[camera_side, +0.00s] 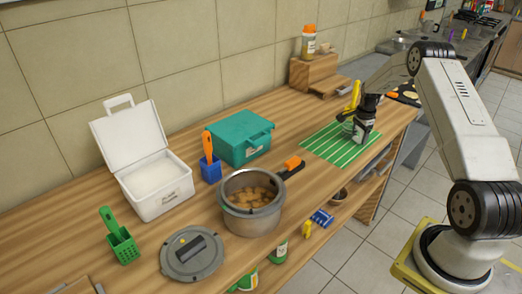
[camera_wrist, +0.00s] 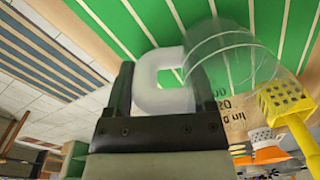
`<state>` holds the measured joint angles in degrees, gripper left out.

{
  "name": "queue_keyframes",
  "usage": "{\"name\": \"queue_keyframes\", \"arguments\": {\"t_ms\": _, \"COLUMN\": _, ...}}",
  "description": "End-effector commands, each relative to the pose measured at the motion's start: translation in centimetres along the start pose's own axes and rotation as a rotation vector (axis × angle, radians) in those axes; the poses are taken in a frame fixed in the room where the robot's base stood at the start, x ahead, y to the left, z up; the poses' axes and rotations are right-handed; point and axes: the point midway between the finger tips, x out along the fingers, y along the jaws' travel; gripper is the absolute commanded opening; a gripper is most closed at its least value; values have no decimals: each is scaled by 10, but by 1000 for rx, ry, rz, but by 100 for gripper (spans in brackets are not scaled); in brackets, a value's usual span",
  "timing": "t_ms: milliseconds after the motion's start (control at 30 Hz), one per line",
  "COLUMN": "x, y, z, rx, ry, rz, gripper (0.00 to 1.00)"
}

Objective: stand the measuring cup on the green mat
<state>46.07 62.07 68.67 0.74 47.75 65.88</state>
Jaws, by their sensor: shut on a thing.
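The measuring cup (camera_wrist: 238,62) is a clear cup with dark printed marks and a thick white handle (camera_wrist: 160,62). My gripper (camera_wrist: 163,92) is shut on that handle, one dark finger on each side. The green mat (camera_wrist: 135,25) with pale stripes lies behind the cup in the wrist view. In the side view the mat (camera_side: 322,145) lies on the wooden counter's right part, with my gripper (camera_side: 356,124) low over its right side. The cup is mostly hidden there by my gripper. I cannot tell whether its base touches the mat.
A yellow item (camera_side: 353,96) stands close behind my gripper. A pot (camera_side: 252,215) with an orange-tipped handle, a teal box (camera_side: 240,138) and a blue holder (camera_side: 211,170) stand left of the mat. A wooden step (camera_side: 315,76) with a jar is behind. The mat's left part is clear.

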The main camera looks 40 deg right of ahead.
Motion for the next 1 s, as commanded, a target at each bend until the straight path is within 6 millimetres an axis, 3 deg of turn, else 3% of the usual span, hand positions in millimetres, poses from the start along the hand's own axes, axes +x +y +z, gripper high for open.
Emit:
{"name": "queue_keyframes", "arguments": {"t_ms": 67, "x": 2, "y": 0, "z": 0, "rx": 0, "ry": 0, "rz": 0, "gripper": 2}}
{"name": "queue_keyframes", "arguments": {"t_ms": 100, "x": 2, "y": 0, "z": 0, "rx": 0, "ry": 0, "rz": 0, "gripper": 77}}
{"name": "queue_keyframes", "arguments": {"t_ms": 167, "x": 2, "y": 0, "z": 0, "rx": 0, "ry": 0, "rz": 0, "gripper": 96}}
{"name": "queue_keyframes", "arguments": {"t_ms": 200, "x": 2, "y": 0, "z": 0, "rx": 0, "ry": 0, "rz": 0, "gripper": 100}}
{"name": "queue_keyframes", "arguments": {"t_ms": 667, "x": -7, "y": 0, "z": 0, "rx": 0, "ry": 1, "rz": -1, "gripper": 100}}
{"name": "queue_keyframes", "arguments": {"t_ms": 1000, "x": -51, "y": -1, "z": 0, "rx": 0, "ry": 2, "rz": -3, "gripper": 100}}
